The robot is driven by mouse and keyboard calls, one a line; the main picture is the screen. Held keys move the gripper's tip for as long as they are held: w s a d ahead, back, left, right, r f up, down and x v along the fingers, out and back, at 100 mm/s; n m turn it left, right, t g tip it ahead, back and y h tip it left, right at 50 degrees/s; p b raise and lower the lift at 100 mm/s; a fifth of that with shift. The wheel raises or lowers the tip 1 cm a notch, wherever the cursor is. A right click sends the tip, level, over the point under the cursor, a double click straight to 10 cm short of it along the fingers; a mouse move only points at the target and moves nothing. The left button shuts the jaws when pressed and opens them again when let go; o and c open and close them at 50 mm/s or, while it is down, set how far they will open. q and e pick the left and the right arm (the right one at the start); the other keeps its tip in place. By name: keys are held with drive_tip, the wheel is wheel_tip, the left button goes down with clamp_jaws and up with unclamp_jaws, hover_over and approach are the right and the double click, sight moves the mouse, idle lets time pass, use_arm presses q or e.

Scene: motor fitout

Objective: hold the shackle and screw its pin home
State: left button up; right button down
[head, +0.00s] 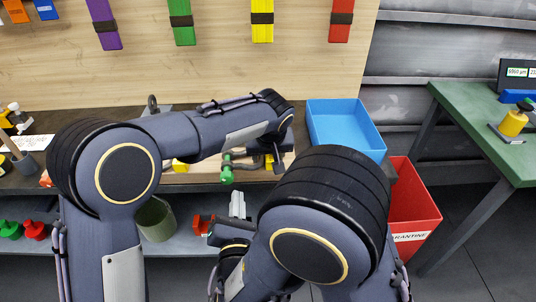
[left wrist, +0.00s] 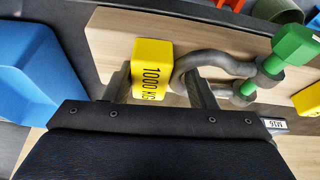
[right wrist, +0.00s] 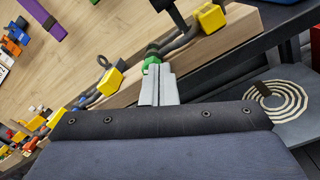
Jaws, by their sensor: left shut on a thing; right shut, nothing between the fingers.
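The grey shackle (left wrist: 215,62) has a yellow block marked 1000 KG (left wrist: 150,68) on its bow and a pin with a green head (left wrist: 295,45). A smaller green piece (left wrist: 248,89) shows at its near arm. My left gripper (left wrist: 160,88) is shut on the yellow block, one finger on each side. In the head view the green pin head (head: 227,175) points to the front. My right gripper (head: 238,205) is shut and empty just below it. In the right wrist view its fingertips (right wrist: 158,68) overlap the green head (right wrist: 150,62); contact cannot be told.
A wooden board (right wrist: 245,22) lies under the shackle; another yellow block (right wrist: 110,81) is farther along. A blue bin (head: 345,125) stands right of the left gripper. A red bin (head: 415,205) sits lower right. An olive cup (head: 156,220) stands on the lower shelf.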

sight(228, 181)
drive_tip(key=shift+a, duration=0.1)
drive_tip(key=shift+w+a+r, duration=0.2)
drive_tip(key=shift+w+a, duration=0.2)
drive_tip(key=shift+w, duration=0.6)
drive_tip(key=shift+w+a+r, duration=0.15)
drive_tip(key=shift+w+a, duration=0.3)
drive_tip(key=shift+w, duration=0.55)
drive_tip(key=shift+w+a+r, duration=0.2)
drive_tip(key=shift+w+a, duration=0.2)
drive_tip(key=shift+w, duration=0.6)
drive_tip(key=shift+f, duration=0.25)
drive_tip(key=shift+d+f, duration=0.1)
drive_tip(key=shift+d, duration=0.1)
drive_tip(key=shift+d+f, duration=0.35)
drive_tip(key=shift+d, duration=0.3)
drive_tip(key=shift+d+f, duration=0.1)
drive_tip(key=shift+f, duration=0.1)
drive_tip(key=shift+d+r, duration=0.1)
drive_tip(key=shift+d, duration=0.05)
